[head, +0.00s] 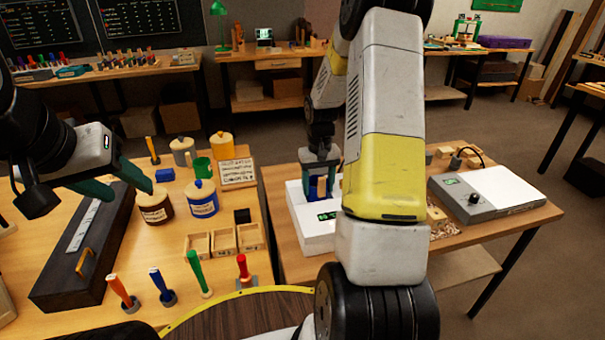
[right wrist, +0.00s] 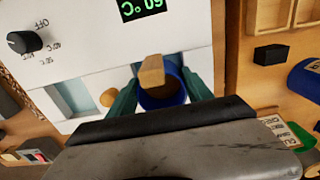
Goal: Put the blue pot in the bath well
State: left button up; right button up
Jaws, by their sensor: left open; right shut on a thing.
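The blue pot (head: 321,188) is between the fingers of my right gripper (head: 320,170), over the white bath unit (head: 312,238) with a green display. In the right wrist view the blue pot (right wrist: 172,96) shows a round rim and a brown inside, with a tan wooden piece (right wrist: 152,72) at its rim. The fingers of my right gripper (right wrist: 160,97) are shut on it. A pale well (right wrist: 75,93) shows in the bath's top beside it. I cannot tell whether the pot's base is inside a well. My left gripper (head: 118,182) is open and empty above the left bench.
A brown jar (head: 154,208) and a blue lidded jar (head: 203,200) stand near my left gripper, beside a dark long box (head: 85,250). Wooden trays (head: 222,240) sit at the bench's right edge. A grey unit with a knob (head: 485,195) stands to the right.

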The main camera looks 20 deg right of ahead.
jog(key=shift+f, duration=0.1)
jog(key=o, duration=1.4)
jog(key=s+a+r+t, duration=0.1)
jog(key=s+a+r, duration=0.1)
jog(key=r, duration=0.8)
jog(key=s+a+r+t, duration=0.1)
jog(key=s+a+r, duration=0.15)
jog(key=r, duration=0.75)
jog(key=s+a+r+t+y, duration=0.1)
jog(key=s+a+r+t, duration=0.1)
jog(key=s, duration=0.7)
jog(key=s+a+r+n+t+y, duration=0.1)
jog(key=s+a+r, duration=0.3)
jog(key=s, duration=0.5)
jog(key=shift+s+a+r+t, duration=0.3)
jog(key=shift+a+t, duration=0.3)
jog(key=shift+a, duration=0.55)
